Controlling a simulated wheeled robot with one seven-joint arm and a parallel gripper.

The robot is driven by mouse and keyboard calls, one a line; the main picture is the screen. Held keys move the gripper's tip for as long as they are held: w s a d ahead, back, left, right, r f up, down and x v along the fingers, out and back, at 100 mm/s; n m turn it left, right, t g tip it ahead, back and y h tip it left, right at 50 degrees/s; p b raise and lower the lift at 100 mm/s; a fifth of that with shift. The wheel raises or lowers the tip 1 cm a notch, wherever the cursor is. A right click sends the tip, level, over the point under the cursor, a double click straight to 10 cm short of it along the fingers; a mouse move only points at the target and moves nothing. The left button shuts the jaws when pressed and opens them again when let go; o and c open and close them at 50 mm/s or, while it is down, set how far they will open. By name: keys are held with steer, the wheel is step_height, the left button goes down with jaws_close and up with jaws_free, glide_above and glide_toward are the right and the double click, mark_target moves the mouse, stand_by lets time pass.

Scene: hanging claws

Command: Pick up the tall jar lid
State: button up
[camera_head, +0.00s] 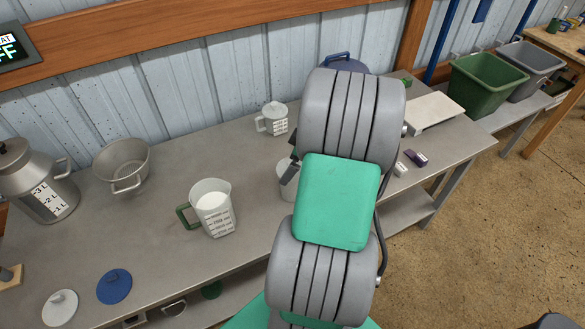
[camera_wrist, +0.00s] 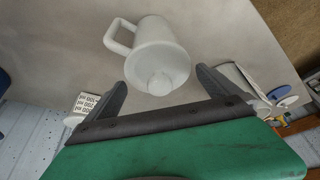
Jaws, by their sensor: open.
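The tall white jar (camera_wrist: 153,39) with a side handle stands below my gripper in the wrist view. The tall jar lid (camera_wrist: 163,68), pale with a round knob, sits on its top and faces the camera. My gripper (camera_wrist: 161,78) is open, with one dark finger on each side of the lid; no contact is visible. In the head view my arm hides most of this area. Only the left edge of a pale jar (camera_head: 286,186) shows beside my gripper (camera_head: 291,167), and its lid is hidden.
A lidded measuring jar (camera_head: 273,119) stands behind, and a milk-filled jug (camera_head: 212,206) stands left. A strainer (camera_head: 122,165), a metal can (camera_head: 42,183), a blue lid (camera_head: 114,287) and a white lid (camera_head: 60,308) are farther left. A blue pot (camera_head: 343,63) is partly behind my arm.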

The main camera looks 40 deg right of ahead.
steer(key=shift+c, duration=0.6)
steer(key=c, duration=1)
